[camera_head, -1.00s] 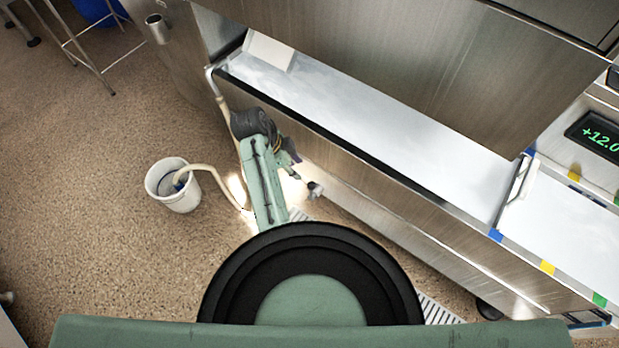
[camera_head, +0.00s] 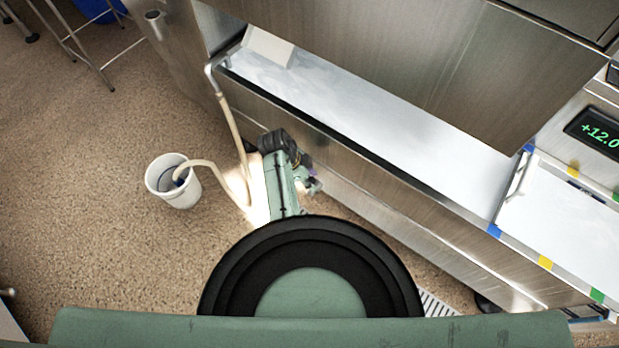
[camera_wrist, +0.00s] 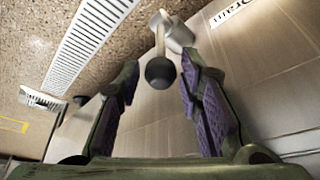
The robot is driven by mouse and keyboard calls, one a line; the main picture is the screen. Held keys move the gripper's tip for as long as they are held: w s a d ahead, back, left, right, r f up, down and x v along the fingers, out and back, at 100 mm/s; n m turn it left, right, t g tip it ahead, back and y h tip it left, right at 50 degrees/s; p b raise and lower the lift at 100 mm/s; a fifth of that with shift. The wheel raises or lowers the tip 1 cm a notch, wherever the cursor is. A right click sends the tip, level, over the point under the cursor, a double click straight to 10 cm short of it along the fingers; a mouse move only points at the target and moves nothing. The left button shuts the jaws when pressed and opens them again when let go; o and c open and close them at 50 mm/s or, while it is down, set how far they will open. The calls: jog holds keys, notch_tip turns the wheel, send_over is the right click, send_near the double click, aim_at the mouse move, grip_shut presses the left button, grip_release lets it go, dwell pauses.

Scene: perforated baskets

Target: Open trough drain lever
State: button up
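The drain lever shows in the wrist view as a metal valve (camera_wrist: 180,38) with a short arm ending in a dark round knob (camera_wrist: 160,73). A label reading "Drain" (camera_wrist: 232,12) is on the trough's metal front beside it. My gripper (camera_wrist: 155,75) is open, its purple-padded fingers standing either side of the knob in the picture. I cannot tell whether the knob is between the fingertips or beyond them; no contact shows. In the head view my gripper (camera_head: 312,183) is low beside the trough (camera_head: 370,120), and my arm hides part of that area.
A white bucket (camera_head: 174,183) with a pale hose (camera_head: 234,130) running into it stands on the floor to the left. A slotted floor drain (camera_wrist: 88,42) lies near the trough base. A blue bin (camera_head: 98,8) and metal stand are at upper left.

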jog(key=shift+c, duration=0.4)
grip_shut()
